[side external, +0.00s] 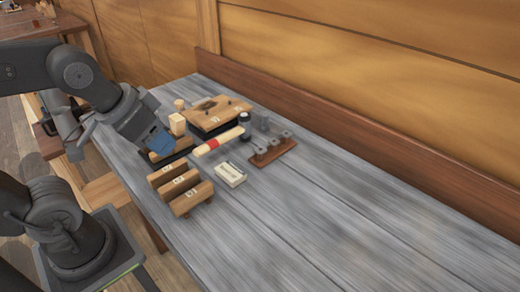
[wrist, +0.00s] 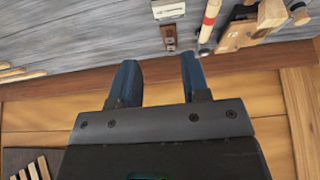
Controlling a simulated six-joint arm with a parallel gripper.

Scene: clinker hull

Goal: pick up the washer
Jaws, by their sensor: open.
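I cannot make out a washer for certain in either view. A small brown rack (side external: 273,152) carries several grey pieces too small to identify; a small brown block that may be its end shows in the wrist view (wrist: 170,38). My gripper (side external: 158,143) is at the left of the bench, beside the wooden pieces and apart from the rack. In the wrist view its two blue fingers (wrist: 158,72) are spread apart. Nothing shows between them.
A red-banded stick (side external: 218,141), a dark bottle (side external: 245,122) and a small white box (side external: 230,174) lie near the rack. Several wooden blocks (side external: 181,184) sit in front. A brown board (side external: 340,128) edges the back. The bench's right part (side external: 370,230) is clear.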

